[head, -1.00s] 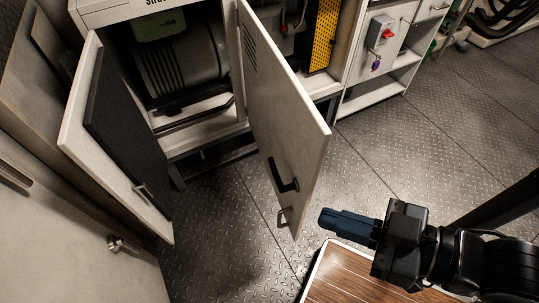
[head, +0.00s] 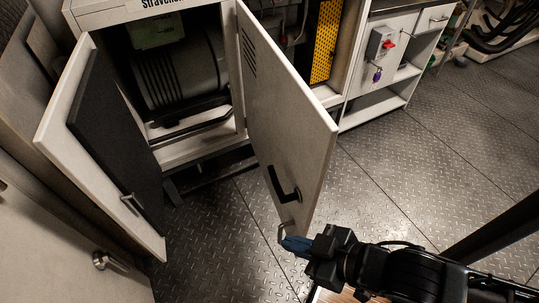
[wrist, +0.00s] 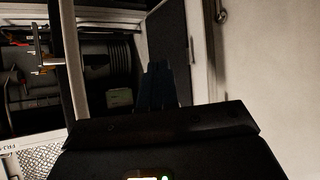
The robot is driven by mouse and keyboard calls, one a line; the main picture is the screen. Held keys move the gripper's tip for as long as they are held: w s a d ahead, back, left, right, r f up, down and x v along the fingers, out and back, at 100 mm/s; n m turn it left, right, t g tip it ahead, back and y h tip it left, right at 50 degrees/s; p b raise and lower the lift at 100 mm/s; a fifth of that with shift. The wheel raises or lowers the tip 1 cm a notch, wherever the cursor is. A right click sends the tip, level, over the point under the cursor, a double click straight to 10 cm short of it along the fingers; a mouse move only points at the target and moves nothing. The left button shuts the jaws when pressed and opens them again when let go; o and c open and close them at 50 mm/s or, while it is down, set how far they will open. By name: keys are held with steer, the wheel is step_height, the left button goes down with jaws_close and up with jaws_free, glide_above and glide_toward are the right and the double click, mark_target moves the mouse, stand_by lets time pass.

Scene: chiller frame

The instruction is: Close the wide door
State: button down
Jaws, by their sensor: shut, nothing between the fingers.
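Two cabinet doors stand open, and I cannot tell for certain which is the wide one. The right door (head: 285,120), pale with vents and a black handle (head: 284,184), juts toward me from the middle post. A small metal loop (head: 283,230) is at its lower end. The left door (head: 62,135) carries a dark inner panel (head: 112,140) and stands swung out at the left. My gripper (head: 293,245), with blue fingers, is shut and empty just below the right door's lower end by the loop. Contact is unclear. The fingers also show in the wrist view (wrist: 158,86).
The cabinet bay holds a grey motor (head: 183,70). A shelf unit (head: 385,75) with a red switch (head: 388,43) stands to the right. Another pale door or panel (head: 50,250) is at the lower left. Treadplate floor (head: 430,150) is clear at the right.

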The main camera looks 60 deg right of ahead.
steer(key=w+d+f+m+g+h+p, duration=0.1)
steer(key=w+d+f+m+g+h, duration=0.1)
steer(key=w+d+f+g, duration=0.3)
steer(key=w+d+f+m+g+h+p, duration=0.1)
steer(key=w+d+m+h, duration=0.15)
steer(key=w, duration=0.45)
steer(key=w+d+r+m+g+h+p, duration=0.2)
steer(key=w+d+r+m+g, duration=0.35)
steer(key=w+r, duration=0.25)
glide_toward(276, 159)
steer(key=w+f, duration=0.3)
steer(key=f, duration=0.1)
steer(key=shift+s+d+g+p, duration=0.25)
steer(key=shift+s+d+p, duration=0.15)
steer(key=shift+s+d, duration=1)
steer(key=shift+d, duration=0.15)
